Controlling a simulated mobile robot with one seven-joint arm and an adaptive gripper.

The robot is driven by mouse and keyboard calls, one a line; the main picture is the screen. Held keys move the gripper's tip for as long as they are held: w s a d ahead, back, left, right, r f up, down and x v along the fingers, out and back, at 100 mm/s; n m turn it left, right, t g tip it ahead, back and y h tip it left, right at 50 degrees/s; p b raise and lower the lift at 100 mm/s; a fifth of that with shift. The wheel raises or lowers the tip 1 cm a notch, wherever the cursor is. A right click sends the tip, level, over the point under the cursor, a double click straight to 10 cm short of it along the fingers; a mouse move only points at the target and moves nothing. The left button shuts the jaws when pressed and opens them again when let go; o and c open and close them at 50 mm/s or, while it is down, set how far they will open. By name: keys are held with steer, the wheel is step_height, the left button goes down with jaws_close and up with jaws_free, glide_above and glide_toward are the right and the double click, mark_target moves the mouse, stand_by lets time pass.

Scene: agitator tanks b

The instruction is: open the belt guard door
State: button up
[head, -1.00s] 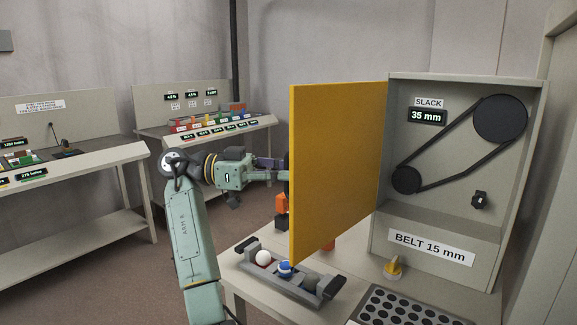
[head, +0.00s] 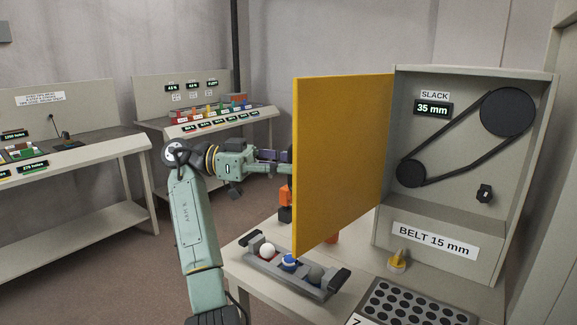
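The yellow belt guard door (head: 343,160) stands swung out from the left edge of the grey belt cabinet (head: 455,215). The cabinet's inside is exposed, with two dark pulleys, the larger at upper right (head: 507,112), joined by a belt. My gripper is at the end of my arm (head: 232,165), left of the door and behind its free edge. The door hides my fingertips, so I cannot see whether they touch it or are open or shut.
On the table below are a grey tray (head: 262,265) with several balls, a yellow knob (head: 397,261) and a black-holed plate (head: 420,305). An orange and black object (head: 285,203) stands behind the door's free edge. Other benches stand at the left.

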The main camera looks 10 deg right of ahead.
steer(key=v, duration=0.7)
steer(key=shift+a, duration=0.3)
